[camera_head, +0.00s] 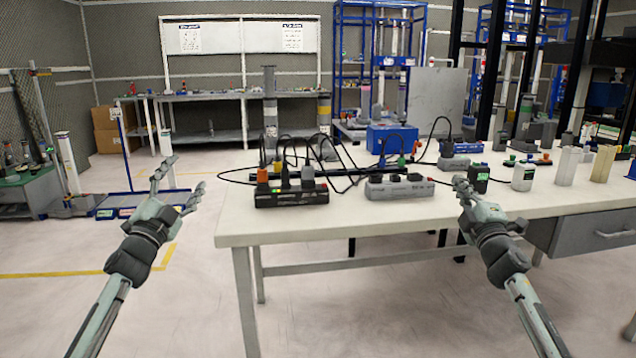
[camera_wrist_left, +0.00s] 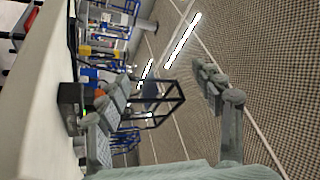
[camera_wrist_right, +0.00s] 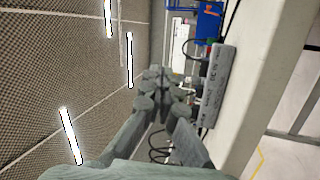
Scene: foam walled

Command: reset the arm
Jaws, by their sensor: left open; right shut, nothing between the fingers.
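My left gripper (camera_head: 182,180) is open and empty, in the air to the left of the white table (camera_head: 300,226). In the left wrist view its two fingers (camera_wrist_left: 165,95) stand wide apart with nothing between them.
A black power strip (camera_head: 290,198) with plugs and a grey power strip (camera_head: 400,189) lie near the table's front edge. Cables, a blue box (camera_head: 391,139) and several small devices stand behind and right. Open floor (camera_head: 150,320) lies left of the table.

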